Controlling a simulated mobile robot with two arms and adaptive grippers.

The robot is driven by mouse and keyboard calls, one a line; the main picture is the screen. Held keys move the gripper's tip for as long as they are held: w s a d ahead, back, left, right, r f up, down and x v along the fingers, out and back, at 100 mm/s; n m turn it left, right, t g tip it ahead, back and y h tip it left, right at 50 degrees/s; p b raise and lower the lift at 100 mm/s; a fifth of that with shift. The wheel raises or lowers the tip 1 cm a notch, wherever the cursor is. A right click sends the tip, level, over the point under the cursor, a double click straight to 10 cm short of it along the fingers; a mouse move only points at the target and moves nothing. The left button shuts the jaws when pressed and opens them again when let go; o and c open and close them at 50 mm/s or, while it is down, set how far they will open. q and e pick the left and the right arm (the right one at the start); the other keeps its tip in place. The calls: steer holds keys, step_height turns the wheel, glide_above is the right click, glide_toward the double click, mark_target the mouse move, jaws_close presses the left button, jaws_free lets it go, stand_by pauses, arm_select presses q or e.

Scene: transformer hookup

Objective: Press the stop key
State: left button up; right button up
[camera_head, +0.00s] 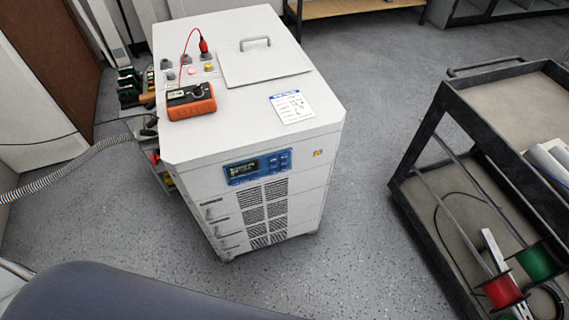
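A white transformer cabinet (240,105) stands on the floor, left of the middle. A blue control panel (258,167) with a small display (243,170) is on the upper part of its front face. Small keys (279,162) sit right of the display; their labels are too small to read, so I cannot tell which is the stop key. On the cabinet top, towards the back left, are a yellowish button (208,67) and several grey terminals (187,60). Neither of my grippers is in view.
On the cabinet top lie an orange multimeter (190,101) with a red-leaded probe (203,45), a printed card (292,106) and a handled lid (262,65). A dark cart (408,145) with cable spools (503,291) stands right. A corrugated hose (62,172) runs left. The floor before the cabinet is clear.

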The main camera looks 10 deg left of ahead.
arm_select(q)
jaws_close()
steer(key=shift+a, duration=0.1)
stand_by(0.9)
